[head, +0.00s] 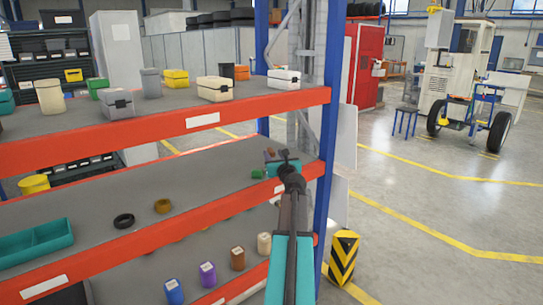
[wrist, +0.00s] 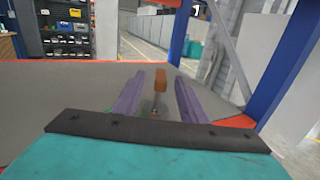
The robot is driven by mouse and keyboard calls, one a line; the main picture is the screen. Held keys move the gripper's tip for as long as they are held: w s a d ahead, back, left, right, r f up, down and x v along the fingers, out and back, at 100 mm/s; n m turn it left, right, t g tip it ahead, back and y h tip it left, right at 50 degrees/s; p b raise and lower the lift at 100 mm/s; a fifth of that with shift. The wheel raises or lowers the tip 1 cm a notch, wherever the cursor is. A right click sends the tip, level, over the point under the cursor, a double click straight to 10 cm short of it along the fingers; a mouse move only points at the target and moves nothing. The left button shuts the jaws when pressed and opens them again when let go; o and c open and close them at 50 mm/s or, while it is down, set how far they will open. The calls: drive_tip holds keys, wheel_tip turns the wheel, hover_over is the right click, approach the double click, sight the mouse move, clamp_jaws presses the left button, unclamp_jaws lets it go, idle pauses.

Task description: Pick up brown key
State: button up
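The brown key (wrist: 160,80) shows in the wrist view with its brown head up and a thin shaft below it. It is between the two purple fingers of my gripper (wrist: 160,90), with a gap on each side. The fingers are open. In the head view my gripper (head: 280,157) is over the far right end of the middle shelf (head: 180,170). A small brown spot there, probably the key (head: 270,151), is partly hidden by the gripper.
A blue rack post (head: 326,130) stands close on the right. The upper shelf (head: 190,114) with several boxes is above. A green object (head: 258,174) is near my gripper. A brown ring (head: 162,206), a black ring (head: 123,220) and a teal tray (head: 35,243) are further left.

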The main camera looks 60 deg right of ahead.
sight(271, 150)
idle(0.4)
drive_tip(key=shift+p+x, duration=0.5)
drive_tip(key=shift+x, duration=2.15)
drive_tip(key=shift+s+d, duration=0.1)
clamp_jaws()
